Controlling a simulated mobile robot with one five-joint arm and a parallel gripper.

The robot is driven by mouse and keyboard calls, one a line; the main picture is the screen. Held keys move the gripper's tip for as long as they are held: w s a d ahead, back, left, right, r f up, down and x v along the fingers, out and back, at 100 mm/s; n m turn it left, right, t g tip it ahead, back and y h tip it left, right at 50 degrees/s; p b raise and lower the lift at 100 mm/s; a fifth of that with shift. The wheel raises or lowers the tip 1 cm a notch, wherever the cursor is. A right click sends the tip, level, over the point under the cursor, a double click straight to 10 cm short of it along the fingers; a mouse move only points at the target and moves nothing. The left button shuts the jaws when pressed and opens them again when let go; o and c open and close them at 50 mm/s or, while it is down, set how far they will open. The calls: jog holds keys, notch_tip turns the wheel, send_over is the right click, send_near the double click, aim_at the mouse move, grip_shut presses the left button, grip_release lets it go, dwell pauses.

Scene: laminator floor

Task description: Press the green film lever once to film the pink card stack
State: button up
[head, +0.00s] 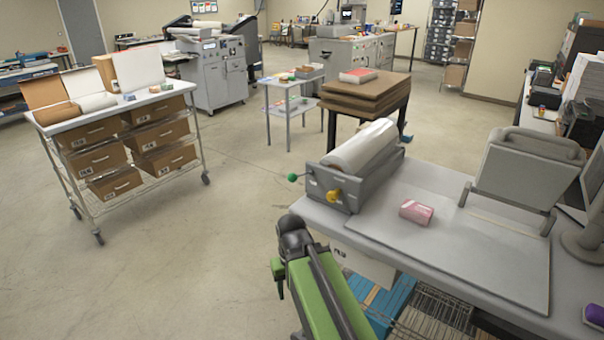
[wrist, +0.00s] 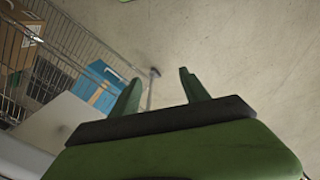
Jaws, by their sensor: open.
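The green film lever (head: 292,178) is a round green knob on a short rod at the left end of the grey film roller unit (head: 335,189). The pink card stack (head: 416,212) lies on the grey board, right of the unit. My gripper (wrist: 160,90) is open and empty in the wrist view, its two green fingers apart over bare floor. In the head view my arm is in front of the bench's left end, below the lever in the picture; the fingers are hard to make out there.
The bench (head: 455,275) carries a raised grey press (head: 525,170) behind the card stack. A blue box (head: 380,300) and a wire shelf (head: 435,315) are under it. A wheeled cart (head: 60,125) stands far left; the floor between is clear.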

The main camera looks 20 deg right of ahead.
grip_shut()
dwell(1.4)
